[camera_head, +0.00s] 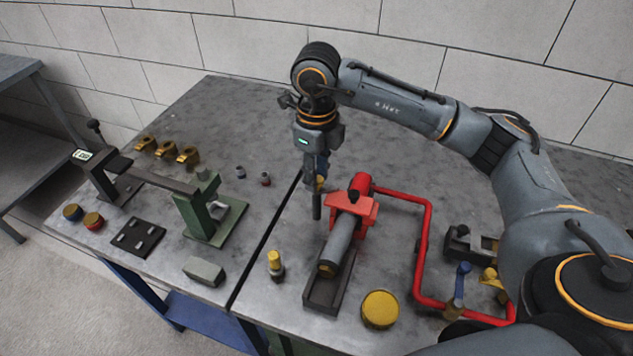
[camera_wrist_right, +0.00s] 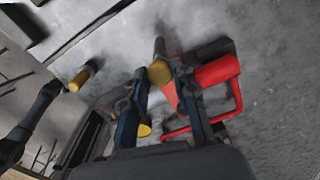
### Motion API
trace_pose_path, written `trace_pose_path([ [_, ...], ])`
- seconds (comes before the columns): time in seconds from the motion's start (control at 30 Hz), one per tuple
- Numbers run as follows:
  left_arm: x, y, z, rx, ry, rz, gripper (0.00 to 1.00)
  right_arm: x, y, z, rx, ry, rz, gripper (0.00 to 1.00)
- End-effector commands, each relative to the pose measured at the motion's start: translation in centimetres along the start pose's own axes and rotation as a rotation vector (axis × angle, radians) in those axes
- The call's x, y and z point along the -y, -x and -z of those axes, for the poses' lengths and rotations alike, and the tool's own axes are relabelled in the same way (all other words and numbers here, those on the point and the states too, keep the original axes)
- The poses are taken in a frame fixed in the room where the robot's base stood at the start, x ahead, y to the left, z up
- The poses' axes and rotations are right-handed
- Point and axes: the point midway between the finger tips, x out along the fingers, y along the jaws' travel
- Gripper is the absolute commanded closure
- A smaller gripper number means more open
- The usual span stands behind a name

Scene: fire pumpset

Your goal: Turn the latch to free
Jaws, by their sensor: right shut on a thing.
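My right gripper (camera_head: 320,178) points down beside the red clamp (camera_head: 352,208). It is shut on a dark rod with a yellow collar (camera_head: 316,207), which hangs below the fingers, apart from the clamp as far as I can tell. In the right wrist view the yellow part (camera_wrist_right: 160,72) shows between the blue fingertips (camera_wrist_right: 160,85). The clamp holds a dark grey cylinder (camera_head: 338,243) with a brass end. At the left, a fixture has a black-knobbed lever (camera_head: 94,127) and a small white label (camera_head: 81,156), too small to read surely; this may be the latch. My left gripper is not in view.
A red pipe (camera_head: 426,240) runs right of the clamp. A yellow cap (camera_head: 380,308) and a yellow-topped bottle (camera_head: 275,263) stand in front. A green stand (camera_head: 205,215), a dark pad (camera_head: 138,238) and brass parts (camera_head: 165,150) lie left. The table's back is clear.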

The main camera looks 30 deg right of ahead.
Motion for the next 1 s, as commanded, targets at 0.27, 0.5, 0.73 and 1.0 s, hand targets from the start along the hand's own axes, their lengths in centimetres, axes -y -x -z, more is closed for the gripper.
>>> trace_pose_path([
  [0.27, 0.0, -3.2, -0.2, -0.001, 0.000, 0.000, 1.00, 0.0, -0.5, 0.0, 0.001, 0.261, 0.002, 1.00],
  [0.5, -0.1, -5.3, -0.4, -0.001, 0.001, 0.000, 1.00, 0.0, -0.4, 0.0, 0.001, 0.488, 0.002, 1.00],
  [0.73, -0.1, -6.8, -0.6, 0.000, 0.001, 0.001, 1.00, 0.0, -0.3, 0.0, 0.001, 0.695, 0.002, 1.00],
  [1.0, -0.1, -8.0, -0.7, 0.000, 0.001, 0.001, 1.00, 0.0, -0.2, 0.0, 0.001, 0.881, 0.001, 1.00],
])
